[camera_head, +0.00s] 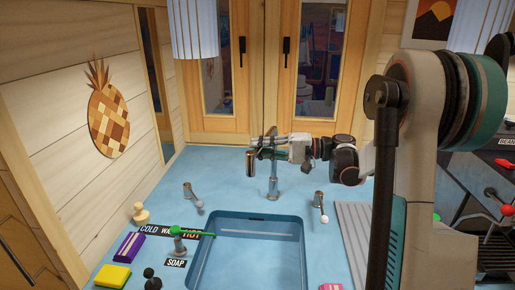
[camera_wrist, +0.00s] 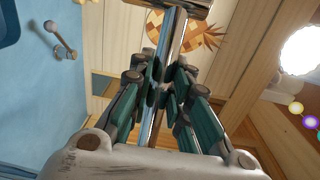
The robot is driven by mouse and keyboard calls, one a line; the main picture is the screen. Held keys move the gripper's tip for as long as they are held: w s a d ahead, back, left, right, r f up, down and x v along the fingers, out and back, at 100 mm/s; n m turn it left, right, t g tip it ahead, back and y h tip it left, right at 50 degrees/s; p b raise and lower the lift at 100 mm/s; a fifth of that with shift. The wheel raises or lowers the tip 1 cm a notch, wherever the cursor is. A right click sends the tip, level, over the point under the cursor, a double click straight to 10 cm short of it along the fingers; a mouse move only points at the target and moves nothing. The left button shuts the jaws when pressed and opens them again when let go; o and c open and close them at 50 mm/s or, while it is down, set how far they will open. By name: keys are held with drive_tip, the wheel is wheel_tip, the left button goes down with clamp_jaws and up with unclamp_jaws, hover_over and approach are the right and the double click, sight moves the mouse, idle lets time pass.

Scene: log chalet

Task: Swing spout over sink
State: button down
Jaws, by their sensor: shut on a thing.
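The chrome faucet stands behind the sink, with its upright post (camera_head: 274,185) rising from the blue counter. Its spout (camera_head: 252,165) reaches to the left of the post in the head view, its end hanging down over the counter behind the sink's back rim. My gripper (camera_head: 273,148) comes in from the right at the height of the spout. In the wrist view, the gripper (camera_wrist: 166,88) is closed around the shiny spout bar (camera_wrist: 178,35), which runs between the green fingers. The blue sink basin (camera_head: 248,262) lies in front and looks empty.
Two lever handles (camera_head: 192,196) (camera_head: 320,207) flank the faucet. A soap dispenser (camera_head: 178,242), yellow sponge (camera_head: 113,276) and purple box (camera_head: 129,246) stand on the left. A ribbed drainboard (camera_head: 355,240) lies right of the sink. Glass doors (camera_head: 315,60) stand behind.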

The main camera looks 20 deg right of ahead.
drive_tip(key=c, duration=1.5)
unclamp_jaws()
drive_tip(key=v, duration=1.2)
drive_tip(key=shift+f, duration=0.15)
